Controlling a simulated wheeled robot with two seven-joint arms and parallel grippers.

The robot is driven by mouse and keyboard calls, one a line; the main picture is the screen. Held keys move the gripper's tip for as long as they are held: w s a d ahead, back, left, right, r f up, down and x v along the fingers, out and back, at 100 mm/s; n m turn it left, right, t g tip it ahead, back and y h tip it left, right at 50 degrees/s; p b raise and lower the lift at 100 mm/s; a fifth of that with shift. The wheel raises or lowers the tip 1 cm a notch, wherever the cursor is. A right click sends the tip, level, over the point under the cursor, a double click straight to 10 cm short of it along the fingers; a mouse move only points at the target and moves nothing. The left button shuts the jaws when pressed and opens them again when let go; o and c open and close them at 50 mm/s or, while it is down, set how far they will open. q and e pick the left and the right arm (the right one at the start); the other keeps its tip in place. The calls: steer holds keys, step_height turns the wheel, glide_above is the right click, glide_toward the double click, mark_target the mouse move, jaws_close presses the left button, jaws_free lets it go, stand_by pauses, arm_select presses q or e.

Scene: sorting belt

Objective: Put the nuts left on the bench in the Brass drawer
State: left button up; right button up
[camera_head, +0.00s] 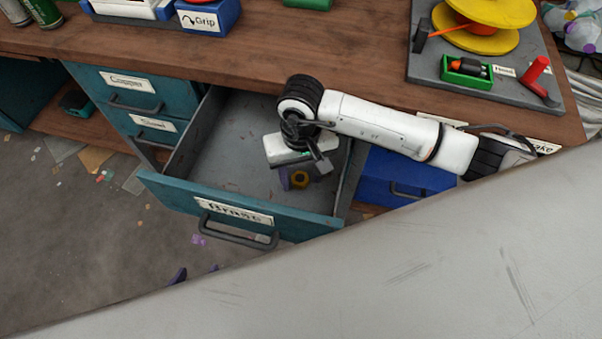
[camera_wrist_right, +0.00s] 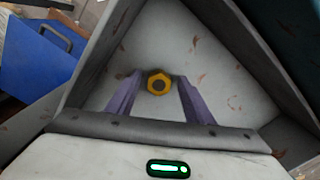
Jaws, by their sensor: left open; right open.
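The Brass drawer (camera_head: 228,212) is pulled open below the bench, its labelled front facing out. A brass-yellow nut (camera_head: 301,181) shows inside it, under my right gripper (camera_head: 295,176). In the right wrist view the nut (camera_wrist_right: 158,83) appears between the tips of the two purple fingers, which stand apart on either side. I cannot tell whether it touches the drawer floor. My left gripper (camera_head: 196,272) shows only as purple fingertips, set apart, above the edge of a large grey surface. No loose nut is visible on the bench (camera_head: 330,55).
Two closed drawers (camera_head: 133,92) sit left of the Brass drawer. A grey board (camera_head: 425,65) with a yellow spool (camera_head: 484,12) and green box (camera_head: 467,73) lies on the bench. A blue Grip box (camera_head: 208,18) stands at the back.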

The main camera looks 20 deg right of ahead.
mark_target(301, 181)
steer(key=shift+r+p, duration=0.6)
steer(key=shift+p, duration=0.05)
step_height(301, 181, up, 12)
